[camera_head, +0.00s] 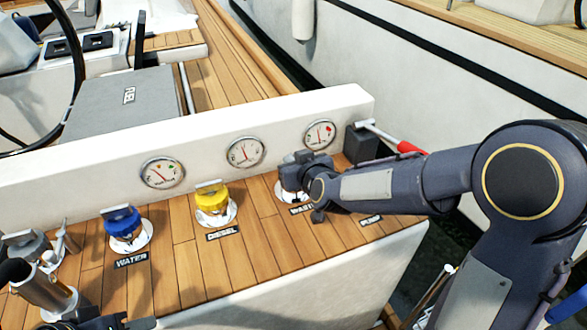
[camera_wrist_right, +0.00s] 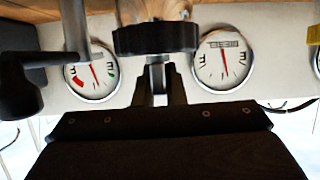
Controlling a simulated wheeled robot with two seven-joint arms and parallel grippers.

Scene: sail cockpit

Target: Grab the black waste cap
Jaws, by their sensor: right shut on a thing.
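The black waste cap (camera_wrist_right: 155,38) shows in the right wrist view as a dark ribbed disc at the top centre. My right gripper (camera_wrist_right: 158,78) is shut on its upright handle tab. In the head view my right gripper (camera_head: 300,172) is over the waste fitting, whose white flange (camera_head: 284,196) shows below, and it hides most of the cap. The "WASTE" label is partly covered by my arm. I cannot tell whether the cap is seated or lifted. A dark part at the bottom left edge may be my left gripper (camera_head: 92,323); its jaws cannot be made out.
A yellow diesel cap (camera_head: 213,197) and a blue water cap (camera_head: 122,221) stand to the left on the wooden deck. A white panel with gauges (camera_head: 245,152) rises behind. A red-handled lever (camera_head: 392,138) on a black box is close to my right forearm.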

